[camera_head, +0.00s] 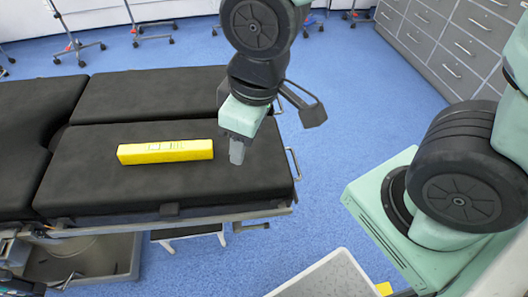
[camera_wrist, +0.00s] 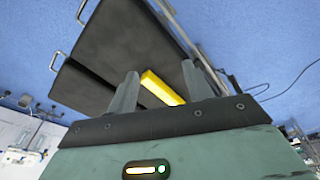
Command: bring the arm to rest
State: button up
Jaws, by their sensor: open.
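My gripper (camera_head: 237,152) hangs over the right end of the black operating table (camera_head: 105,190) in the head view, pointing down. In the wrist view my gripper (camera_wrist: 158,88) has its two fingers apart, with nothing held between them. A long yellow box (camera_head: 165,151) lies on the table pad to the left of my gripper, apart from it. The yellow box also shows in the wrist view (camera_wrist: 162,88), seen beyond the gap between the fingers. I cannot tell the exact height of my fingertips above the pad.
Metal side rails (camera_head: 293,163) edge the table. Grey drawer cabinets (camera_head: 455,40) stand at the back right. Wheeled stands (camera_head: 70,35) stand along the back wall. Blue floor (camera_head: 350,120) is open to the right of the table.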

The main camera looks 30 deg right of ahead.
jog(key=s+r+g, duration=0.1)
jog(key=s, duration=0.5)
jog(key=shift+r+m+g+h, duration=0.2)
jog(key=shift+m+g+h, duration=0.1)
jog(key=shift+g, duration=0.1)
jog(key=shift+s, duration=0.1)
